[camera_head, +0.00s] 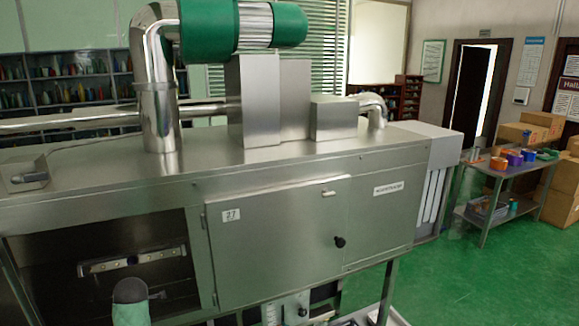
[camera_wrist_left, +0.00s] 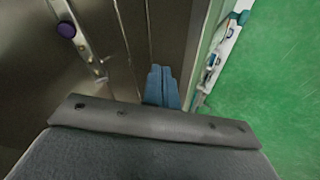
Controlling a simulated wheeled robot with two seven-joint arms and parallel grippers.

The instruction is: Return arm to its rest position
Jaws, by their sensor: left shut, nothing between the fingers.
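My left gripper (camera_wrist_left: 162,86) shows in the left wrist view as two blue fingers pressed together, with nothing between them. It points along the steel front of the machine, and I cannot tell its exact distance from the panels. In the head view a rounded green and grey piece (camera_head: 130,300) stands at the bottom left, in front of the machine's open bay; it looks like part of my arm. The fingers cannot be made out there. My right gripper is in neither view.
The steel machine (camera_head: 270,170) fills the middle, with a shut door (camera_head: 280,240) bearing a black knob (camera_head: 340,242) and an open bay (camera_head: 60,270) at left. A side table (camera_head: 505,170) with coloured parts and cardboard boxes (camera_head: 560,205) stand at right. Green floor (camera_head: 455,275) there is clear.

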